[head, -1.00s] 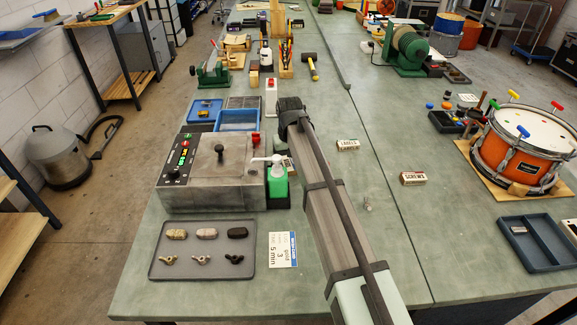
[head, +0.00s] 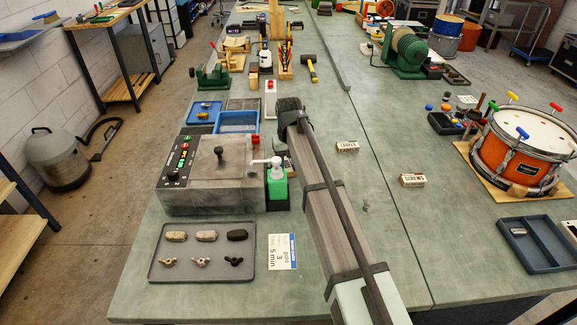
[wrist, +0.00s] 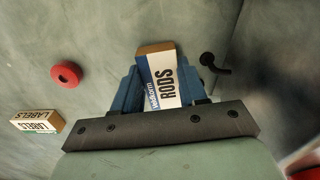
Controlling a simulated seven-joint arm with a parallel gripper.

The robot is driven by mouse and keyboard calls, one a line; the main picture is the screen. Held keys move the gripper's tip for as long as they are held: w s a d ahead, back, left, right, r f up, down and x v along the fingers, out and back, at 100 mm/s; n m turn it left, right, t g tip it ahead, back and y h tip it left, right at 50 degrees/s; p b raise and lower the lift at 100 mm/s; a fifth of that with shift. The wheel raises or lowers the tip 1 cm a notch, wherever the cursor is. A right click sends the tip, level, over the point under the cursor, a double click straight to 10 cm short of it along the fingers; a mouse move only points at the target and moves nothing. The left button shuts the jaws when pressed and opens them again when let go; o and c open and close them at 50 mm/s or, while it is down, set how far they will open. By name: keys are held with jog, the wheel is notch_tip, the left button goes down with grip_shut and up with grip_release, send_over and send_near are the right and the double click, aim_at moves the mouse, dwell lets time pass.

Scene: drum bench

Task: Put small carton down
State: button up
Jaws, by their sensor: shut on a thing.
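The small carton (wrist: 164,88), white and brown with a blue strip and the word RODS, is in the wrist view. My gripper (wrist: 159,78) is shut on it, with a blue finger on each side. The green-grey bench top (wrist: 105,35) lies beyond it. I cannot tell whether the carton touches the bench. In the head view my arm hides the gripper and this carton.
A LABELS carton (wrist: 36,122) and a red round piece (wrist: 66,73) lie to the left in the wrist view; a black hooked piece (wrist: 213,64) is at the right. In the head view, a SCREWS carton (head: 412,180) and a green pump bottle (head: 277,185) flank my arm.

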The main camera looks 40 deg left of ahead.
notch_tip(320, 180, up, 10)
jog(key=w+d+m, duration=0.2)
jog(key=w+d, duration=1)
jog(key=w, duration=0.1)
jog(key=m, duration=0.3)
send_over(455, 217)
jog(key=shift+s+f+n, duration=0.1)
jog(key=shift+f+n, duration=0.55)
jog(key=shift+f, duration=1.9)
jog(key=shift+f+n, duration=0.65)
jog(key=shift+f, duration=1.9)
jog(key=shift+f, duration=0.15)
